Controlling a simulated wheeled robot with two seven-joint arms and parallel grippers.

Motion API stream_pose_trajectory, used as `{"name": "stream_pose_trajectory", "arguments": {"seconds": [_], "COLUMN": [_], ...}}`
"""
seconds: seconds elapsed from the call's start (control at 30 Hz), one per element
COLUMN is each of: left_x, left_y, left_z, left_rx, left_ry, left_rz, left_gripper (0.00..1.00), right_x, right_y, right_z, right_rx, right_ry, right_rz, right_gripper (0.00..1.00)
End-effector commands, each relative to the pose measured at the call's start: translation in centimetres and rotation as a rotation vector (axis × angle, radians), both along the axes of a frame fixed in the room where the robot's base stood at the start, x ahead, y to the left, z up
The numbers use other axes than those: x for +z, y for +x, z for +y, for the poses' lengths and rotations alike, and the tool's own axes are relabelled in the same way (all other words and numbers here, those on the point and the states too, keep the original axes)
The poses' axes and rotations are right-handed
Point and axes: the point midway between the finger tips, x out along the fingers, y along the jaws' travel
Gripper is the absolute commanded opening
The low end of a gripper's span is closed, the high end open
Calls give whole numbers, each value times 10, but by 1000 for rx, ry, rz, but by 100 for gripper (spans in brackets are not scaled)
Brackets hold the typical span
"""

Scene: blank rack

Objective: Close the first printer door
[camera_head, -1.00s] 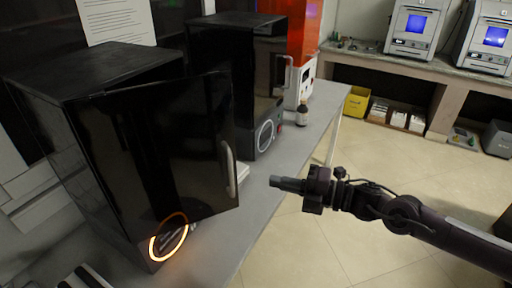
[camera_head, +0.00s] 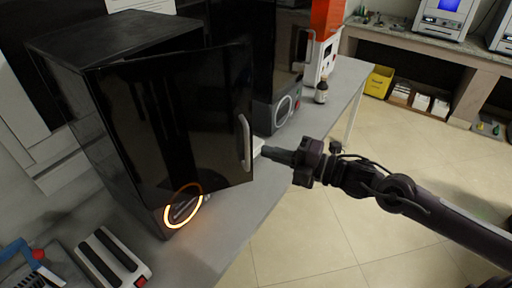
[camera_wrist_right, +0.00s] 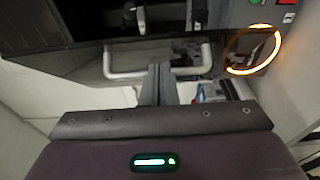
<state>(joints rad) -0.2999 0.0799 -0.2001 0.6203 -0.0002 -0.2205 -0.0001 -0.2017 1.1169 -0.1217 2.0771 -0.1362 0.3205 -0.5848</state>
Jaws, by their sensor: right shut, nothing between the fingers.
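The first printer is a black box (camera_head: 92,125) on the grey bench at the left, with a glowing orange ring low on its front. Its glossy dark door (camera_head: 180,115) stands partly open, swung out toward me. The pale bar handle (camera_head: 245,143) is at the door's free edge; in the right wrist view the handle (camera_wrist_right: 126,74) lies crosswise just beyond the fingers. My right gripper (camera_head: 268,154) is shut and empty, its tip just right of the handle. I cannot tell whether it touches. It also shows in the right wrist view (camera_wrist_right: 158,70). My left gripper is out of view.
A second black printer (camera_head: 285,108) stands behind, with an orange and white machine (camera_head: 322,50) and a small brown bottle (camera_head: 321,92) farther along the bench. The floor at right is clear.

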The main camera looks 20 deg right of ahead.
Motion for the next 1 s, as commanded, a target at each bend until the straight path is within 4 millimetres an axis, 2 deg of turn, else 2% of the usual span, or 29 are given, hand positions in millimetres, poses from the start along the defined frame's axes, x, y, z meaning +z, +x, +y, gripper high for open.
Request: {"name": "stream_pose_trajectory", "arguments": {"seconds": [0.43,0.87,1.0], "left_x": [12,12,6], "left_y": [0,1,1], "left_z": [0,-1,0], "left_rx": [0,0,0], "left_ry": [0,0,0], "left_rz": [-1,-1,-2], "left_gripper": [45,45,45], "right_x": [2,0,-1], "right_y": [26,28,32], "right_z": [30,33,28], "right_rx": [1,2,7], "right_ry": [2,0,-1], "right_rz": [-1,0,-2], "right_gripper": [0,0,0]}}
